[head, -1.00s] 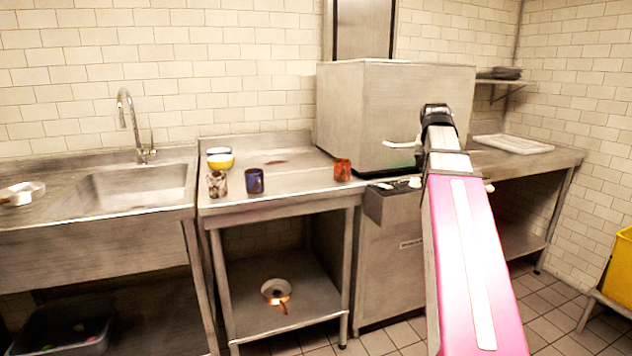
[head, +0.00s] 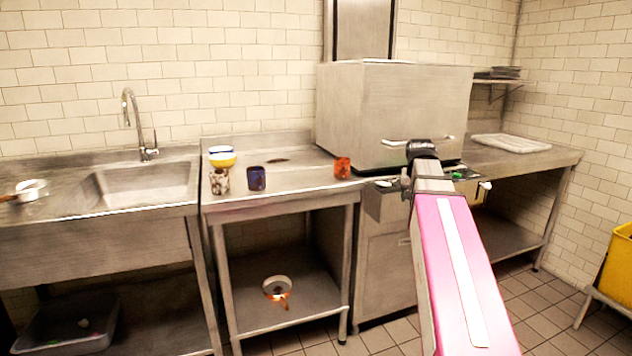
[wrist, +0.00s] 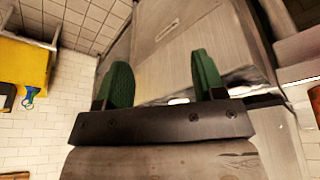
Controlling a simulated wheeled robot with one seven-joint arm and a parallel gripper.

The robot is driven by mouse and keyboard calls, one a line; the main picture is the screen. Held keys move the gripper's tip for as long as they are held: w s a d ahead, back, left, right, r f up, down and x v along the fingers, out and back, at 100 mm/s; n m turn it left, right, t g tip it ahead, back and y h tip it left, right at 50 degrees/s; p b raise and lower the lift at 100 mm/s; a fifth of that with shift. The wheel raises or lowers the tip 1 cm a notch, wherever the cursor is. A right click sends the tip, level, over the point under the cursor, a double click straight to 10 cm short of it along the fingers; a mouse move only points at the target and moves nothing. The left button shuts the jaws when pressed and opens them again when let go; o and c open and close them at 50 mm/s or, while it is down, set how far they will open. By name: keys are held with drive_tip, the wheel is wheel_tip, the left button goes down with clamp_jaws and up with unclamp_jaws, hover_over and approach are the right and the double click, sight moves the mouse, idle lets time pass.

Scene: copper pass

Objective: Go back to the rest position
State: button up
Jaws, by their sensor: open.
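My gripper shows in the wrist view (wrist: 160,85) with its two green fingers spread apart and nothing between them. In the head view my pink and grey arm reaches up in front of the dishwasher (head: 395,115). There the gripper is mostly hidden behind the arm's black end, with a bit of green showing beside it. The dishwasher's front and steel surfaces fill much of the wrist view behind the fingers. No contact between gripper and machine can be made out.
On the steel table (head: 280,195) stand a patterned cup (head: 219,182), a blue cup (head: 256,179), an orange cup (head: 342,168) and stacked bowls (head: 222,157). A sink (head: 140,186) lies left. A white rack (head: 510,142) rests on the right counter. A yellow bin (head: 620,270) stands far right.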

drive_tip(key=s+a+f+n+g, duration=0.1)
drive_tip(key=s+a+f, duration=0.3)
drive_tip(key=f, duration=0.7)
drive_tip(key=s+a+f+n+g+y, duration=0.1)
drive_tip(key=s+a+f, duration=0.4)
drive_tip(key=f, duration=0.6)
drive_tip(key=s+a+f+n+g, duration=0.1)
drive_tip(key=s+a+f, duration=0.3)
drive_tip(key=f, duration=0.8)
drive_tip(key=shift+s+a+n, duration=0.2)
drive_tip(key=shift+s+n, duration=0.2)
drive_tip(key=shift+s, duration=0.5)
drive_tip(key=shift+f, duration=0.1)
